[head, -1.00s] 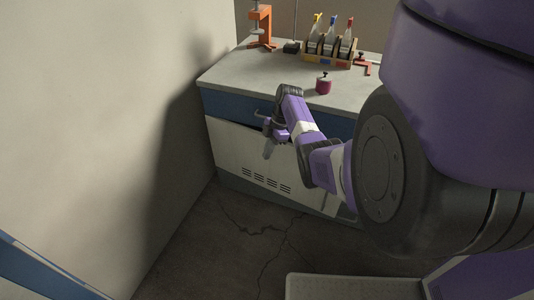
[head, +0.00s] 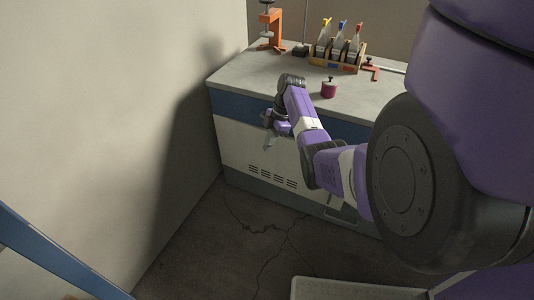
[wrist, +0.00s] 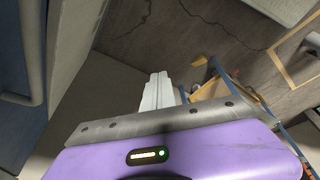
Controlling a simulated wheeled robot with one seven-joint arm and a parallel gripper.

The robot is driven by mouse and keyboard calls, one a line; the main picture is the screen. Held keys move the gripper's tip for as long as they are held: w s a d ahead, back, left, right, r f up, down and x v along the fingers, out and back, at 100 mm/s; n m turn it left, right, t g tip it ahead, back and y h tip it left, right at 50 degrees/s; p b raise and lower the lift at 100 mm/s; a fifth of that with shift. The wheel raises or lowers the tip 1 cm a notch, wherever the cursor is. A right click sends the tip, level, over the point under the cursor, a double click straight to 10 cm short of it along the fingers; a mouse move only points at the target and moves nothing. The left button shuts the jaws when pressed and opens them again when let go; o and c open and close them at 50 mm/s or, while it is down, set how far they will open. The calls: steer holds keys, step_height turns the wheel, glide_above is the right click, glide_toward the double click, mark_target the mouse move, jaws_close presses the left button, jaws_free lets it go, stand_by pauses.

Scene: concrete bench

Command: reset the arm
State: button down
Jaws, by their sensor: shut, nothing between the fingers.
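My gripper (head: 267,146) hangs in front of the cabinet's pale front, below the bench top's front edge, with its fingers pointing down. It is shut and nothing shows between its fingers. In the wrist view the pale closed fingers (wrist: 158,92) stand out past the purple gripper body, over the floor. My purple arm reaches in from the right, bent at the wrist near the bench edge.
A wall (head: 90,120) stands left. A pale tray-like slab (head: 350,289) lies low in front. Cracked floor between is clear.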

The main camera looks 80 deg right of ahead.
steer(key=v, duration=0.3)
steer(key=shift+w+d+r, duration=0.15)
steer(key=shift+d+r, duration=0.15)
